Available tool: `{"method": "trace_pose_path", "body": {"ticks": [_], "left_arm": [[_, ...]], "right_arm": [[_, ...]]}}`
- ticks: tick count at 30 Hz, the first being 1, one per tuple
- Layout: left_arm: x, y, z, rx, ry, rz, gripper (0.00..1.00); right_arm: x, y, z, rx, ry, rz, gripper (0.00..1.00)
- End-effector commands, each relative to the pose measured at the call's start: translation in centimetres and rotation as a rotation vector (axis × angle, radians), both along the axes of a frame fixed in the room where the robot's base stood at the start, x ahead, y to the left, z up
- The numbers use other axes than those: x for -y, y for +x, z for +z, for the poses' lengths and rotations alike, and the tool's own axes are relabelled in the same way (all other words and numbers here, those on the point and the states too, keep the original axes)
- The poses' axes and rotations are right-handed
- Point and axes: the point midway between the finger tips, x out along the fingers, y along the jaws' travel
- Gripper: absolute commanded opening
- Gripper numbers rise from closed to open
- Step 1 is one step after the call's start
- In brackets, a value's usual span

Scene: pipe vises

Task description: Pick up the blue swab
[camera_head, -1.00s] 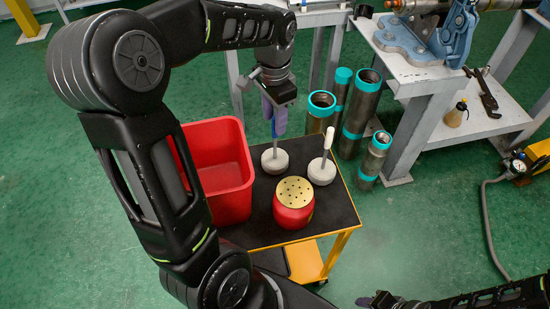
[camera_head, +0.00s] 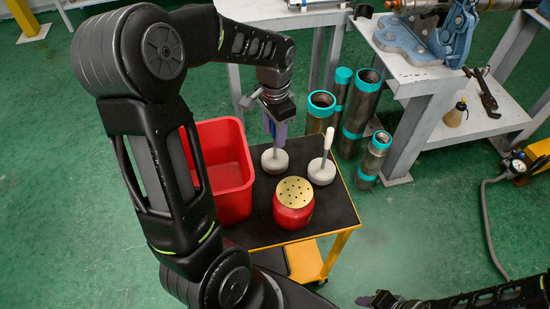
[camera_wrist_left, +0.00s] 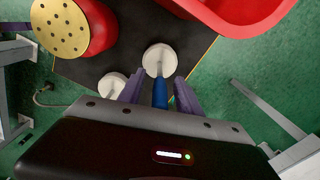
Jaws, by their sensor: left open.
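The blue swab stands upright on the cart, with its pale round head (camera_head: 275,160) down and its blue handle up. In the left wrist view its blue handle (camera_wrist_left: 160,94) lies between my left gripper's two purple fingers, with a gap on each side. My left gripper (camera_head: 276,129) is open above the head, around the handle, pointing down. Its fingers partly hide the handle in the head view. A second swab with a white handle (camera_head: 328,141) stands just to the right. My right gripper (camera_head: 379,299) shows only partly at the bottom edge; its jaws are unclear.
A red bin (camera_head: 236,196) stands left of the swabs on the dark cart top (camera_head: 338,207). A red pot with a perforated gold lid (camera_head: 294,204) stands nearer. Several steel pipes with teal ends (camera_head: 361,108) stand behind the cart, beside a grey bench (camera_head: 402,75).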

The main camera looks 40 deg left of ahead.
Motion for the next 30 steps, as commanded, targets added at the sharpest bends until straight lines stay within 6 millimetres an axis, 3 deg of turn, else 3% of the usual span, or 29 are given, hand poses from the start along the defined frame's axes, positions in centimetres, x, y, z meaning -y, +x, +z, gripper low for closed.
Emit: {"method": "trace_pose_path", "body": {"ticks": [6,21,30], "left_arm": [[0.00,0.01,0.03,0.000,0.000,0.000,0.40],[0.00,0.01,0.03,0.000,0.000,0.000,0.00],[0.01,0.02,0.05,0.001,0.000,0.000,0.00]], "right_arm": [[0.00,0.00,0.00,0.000,0.000,0.000,0.36],[0.00,0.00,0.00,0.000,0.000,0.000,0.36],[0.00,0.00,0.01,0.000,0.000,0.000,0.36]]}}
